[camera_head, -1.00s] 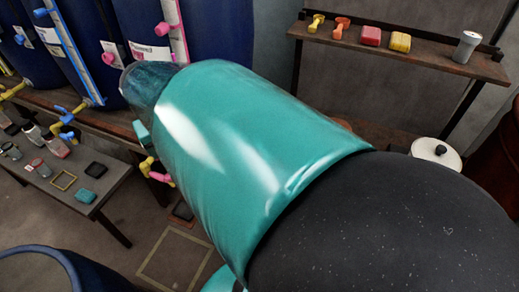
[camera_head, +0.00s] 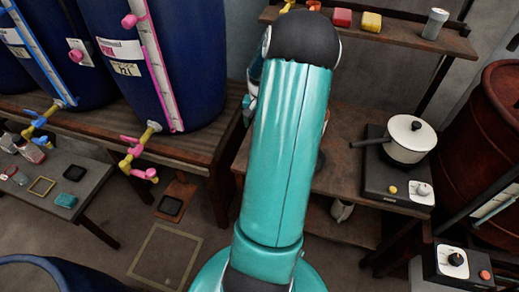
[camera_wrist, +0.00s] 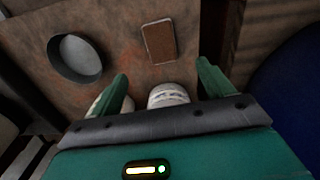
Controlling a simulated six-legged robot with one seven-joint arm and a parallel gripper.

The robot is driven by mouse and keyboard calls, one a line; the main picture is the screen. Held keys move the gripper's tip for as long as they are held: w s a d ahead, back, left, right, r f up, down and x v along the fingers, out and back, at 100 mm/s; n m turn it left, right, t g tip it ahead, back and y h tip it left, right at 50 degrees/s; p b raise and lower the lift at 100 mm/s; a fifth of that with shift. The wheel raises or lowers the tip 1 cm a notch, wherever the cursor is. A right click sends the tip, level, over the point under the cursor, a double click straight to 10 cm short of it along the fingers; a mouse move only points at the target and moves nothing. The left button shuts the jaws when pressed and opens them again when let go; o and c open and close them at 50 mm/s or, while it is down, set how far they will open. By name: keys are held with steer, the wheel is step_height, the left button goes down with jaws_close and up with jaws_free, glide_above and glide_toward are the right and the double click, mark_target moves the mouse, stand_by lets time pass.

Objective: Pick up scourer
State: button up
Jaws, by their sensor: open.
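My gripper (camera_wrist: 162,70) shows in the wrist view with its two green fingers apart and nothing held between their tips. Beyond them a flat brown rectangular pad with a pale edge (camera_wrist: 159,41) lies on a brown wooden surface; it may be the scourer, but I cannot tell for sure. In the head view my arm hides my gripper. A teal block (camera_head: 65,200) on the low left table, and a red block (camera_head: 342,18) and a yellow block (camera_head: 371,22) on the upper shelf, could also be scourer-like pads.
A round grey dish (camera_wrist: 76,57) lies left of the pad. A white cylindrical object (camera_wrist: 168,95) is close between the finger bases. A white pot (camera_head: 409,140) stands on a burner at right. Blue vats (camera_head: 150,60) with taps line the left bench (camera_head: 190,145).

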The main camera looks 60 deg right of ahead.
step_height(320, 180, down, 12)
steer(key=shift+d+f, duration=0.15)
steer(key=shift+f, duration=0.05)
steer(key=c, duration=1.1)
